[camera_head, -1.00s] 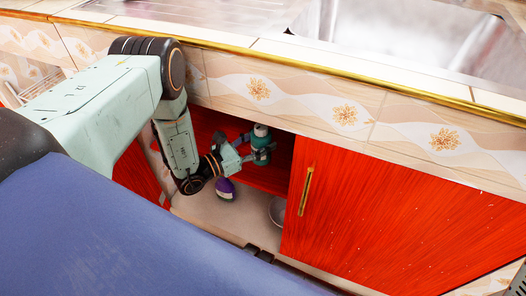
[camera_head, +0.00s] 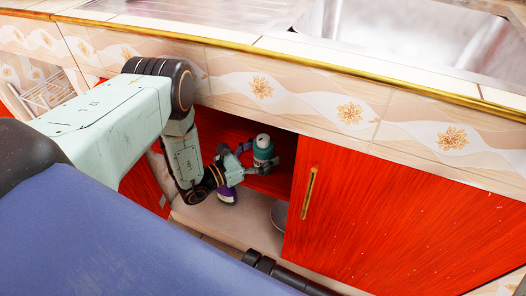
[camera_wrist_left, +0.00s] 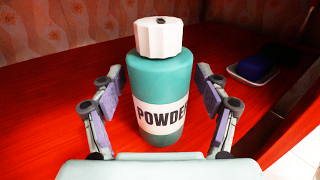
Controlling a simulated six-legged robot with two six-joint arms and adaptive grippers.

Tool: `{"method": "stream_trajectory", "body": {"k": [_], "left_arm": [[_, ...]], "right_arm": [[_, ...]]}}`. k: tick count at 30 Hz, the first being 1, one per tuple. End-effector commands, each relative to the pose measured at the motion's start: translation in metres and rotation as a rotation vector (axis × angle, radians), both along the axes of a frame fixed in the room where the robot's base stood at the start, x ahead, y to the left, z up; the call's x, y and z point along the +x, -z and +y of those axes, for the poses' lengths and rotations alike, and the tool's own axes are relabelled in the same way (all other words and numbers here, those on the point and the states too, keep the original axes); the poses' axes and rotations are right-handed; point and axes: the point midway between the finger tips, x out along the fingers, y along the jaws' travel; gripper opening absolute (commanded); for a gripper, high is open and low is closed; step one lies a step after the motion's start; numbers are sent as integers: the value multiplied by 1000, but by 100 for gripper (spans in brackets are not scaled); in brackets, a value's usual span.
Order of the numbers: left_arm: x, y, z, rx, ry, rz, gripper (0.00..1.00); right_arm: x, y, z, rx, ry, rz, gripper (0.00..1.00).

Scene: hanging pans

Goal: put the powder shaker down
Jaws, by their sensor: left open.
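The powder shaker (camera_wrist_left: 163,90) is a teal bottle with a white cap and a white label reading "POWDE". It stands upright on a red shelf (camera_wrist_left: 60,80) inside the cabinet; it also shows in the head view (camera_head: 263,148). My left gripper (camera_wrist_left: 162,100) is open, with its fingers on either side of the bottle and visible gaps between the pads and the bottle. In the head view my left gripper (camera_head: 252,160) reaches into the cabinet opening at the shaker. My right gripper is not in view.
A purple bottle (camera_head: 228,196) and a grey round dish (camera_head: 279,214) sit on the cabinet floor below. A blue item on a tray (camera_wrist_left: 255,68) lies at the shelf's right. The red cabinet door (camera_head: 380,220) with a gold handle (camera_head: 309,192) stands right of the opening.

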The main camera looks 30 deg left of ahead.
Motion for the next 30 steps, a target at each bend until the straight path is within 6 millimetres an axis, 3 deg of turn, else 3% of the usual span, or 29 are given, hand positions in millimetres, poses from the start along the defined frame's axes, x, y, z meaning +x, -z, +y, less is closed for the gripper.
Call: {"method": "stream_trajectory", "body": {"k": [9, 24, 30], "left_arm": [[0, -5, 1, -1, -2, -2, 75], [-82, -4, 48, 0, -3, 2, 75], [-100, -3, 58, 0, -1, 1, 75]], "right_arm": [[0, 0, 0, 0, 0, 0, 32], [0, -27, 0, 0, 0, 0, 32], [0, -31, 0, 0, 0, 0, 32]]}}
